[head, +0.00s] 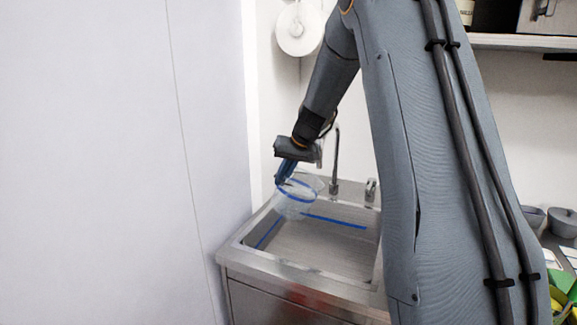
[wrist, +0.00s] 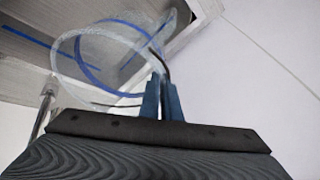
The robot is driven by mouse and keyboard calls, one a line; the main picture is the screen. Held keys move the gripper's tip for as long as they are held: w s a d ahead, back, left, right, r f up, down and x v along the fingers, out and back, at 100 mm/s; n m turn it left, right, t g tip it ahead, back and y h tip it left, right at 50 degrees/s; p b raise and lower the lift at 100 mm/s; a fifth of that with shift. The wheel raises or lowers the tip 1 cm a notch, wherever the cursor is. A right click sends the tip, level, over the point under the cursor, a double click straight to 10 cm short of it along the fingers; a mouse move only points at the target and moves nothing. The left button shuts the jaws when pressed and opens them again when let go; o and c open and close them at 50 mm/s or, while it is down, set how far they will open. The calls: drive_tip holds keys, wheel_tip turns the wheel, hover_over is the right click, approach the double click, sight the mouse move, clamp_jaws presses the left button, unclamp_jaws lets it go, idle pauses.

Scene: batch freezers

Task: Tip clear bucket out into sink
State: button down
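The clear bucket (head: 293,203) with a blue band near its rim hangs over the left back part of the sink. It looks roughly upright with some tilt; I cannot tell if anything is inside it. The steel sink (head: 237,252) has blue lines on its basin. My gripper (head: 286,178) is shut on the bucket's rim. In the wrist view, my blue fingers (wrist: 162,98) pinch the wall of the bucket (wrist: 98,57), which opens away to the upper left.
A tap (head: 336,160) stands at the sink's back edge. A white wall panel (head: 120,160) is close on the left. A paper roll (head: 299,29) hangs on the back wall. Grey bowls (head: 562,222) and green and yellow items (head: 565,285) lie at the right. My arm hides the sink's right side.

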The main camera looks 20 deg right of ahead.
sight(281, 187)
drive_tip(key=shift+a+f+g+h+p, duration=0.15)
drive_tip(key=shift+f+h+p, duration=0.5)
drive_tip(key=shift+p, duration=0.65)
drive_tip(key=shift+a+f+g+h+p, duration=0.15)
drive_tip(key=shift+f+h+p, duration=0.45)
drive_tip(key=shift+p, duration=0.65)
drive_tip(key=shift+f+n+h, duration=0.3)
drive_tip(key=shift+f+h, duration=0.25)
drive_tip(key=shift+h, duration=0.1)
drive_tip(key=shift+d+f, duration=0.1)
drive_tip(key=shift+d, duration=0.05)
